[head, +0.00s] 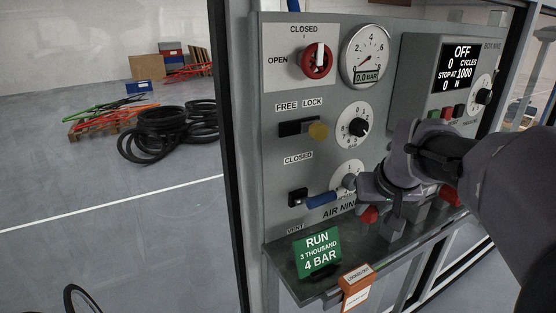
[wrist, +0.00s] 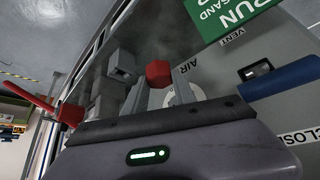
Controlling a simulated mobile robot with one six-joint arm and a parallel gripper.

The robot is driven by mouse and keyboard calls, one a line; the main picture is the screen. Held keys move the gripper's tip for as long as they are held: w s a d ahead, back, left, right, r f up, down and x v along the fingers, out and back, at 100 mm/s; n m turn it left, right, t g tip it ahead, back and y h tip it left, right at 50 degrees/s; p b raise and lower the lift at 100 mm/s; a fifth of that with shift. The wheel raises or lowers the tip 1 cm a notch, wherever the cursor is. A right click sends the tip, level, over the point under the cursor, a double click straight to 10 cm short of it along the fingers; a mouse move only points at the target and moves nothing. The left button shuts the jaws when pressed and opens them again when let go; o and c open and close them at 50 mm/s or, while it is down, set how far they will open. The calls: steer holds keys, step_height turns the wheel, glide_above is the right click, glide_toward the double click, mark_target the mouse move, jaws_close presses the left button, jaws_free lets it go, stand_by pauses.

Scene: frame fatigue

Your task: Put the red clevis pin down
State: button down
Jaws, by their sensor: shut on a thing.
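The red clevis pin (wrist: 158,73) shows as a red, faceted head between my two grey fingers in the wrist view. My gripper (wrist: 160,82) is shut on it. In the head view, my gripper (head: 376,205) is low in front of the panel, above the shelf, and the red pin head (head: 369,214) shows below it. The rest of the pin is hidden. I cannot tell whether the pin touches the shelf (head: 345,276).
Grey blocks (head: 392,228) stand on the shelf close by. Another red part (wrist: 70,114) is at the wrist view's left. A green RUN card (head: 317,250) stands at the shelf's left end; an orange tag (head: 357,280) hangs at its front edge. A blue-handled lever (head: 321,200) is left.

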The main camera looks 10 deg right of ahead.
mark_target(370, 216)
steer(key=f, duration=0.3)
steer(key=shift+w+a+f, duration=0.1)
steer(key=shift+w+f, duration=0.15)
steer(key=shift+f, duration=0.05)
steer(key=shift+s+f, duration=0.1)
steer(key=c, duration=1)
jaws_free()
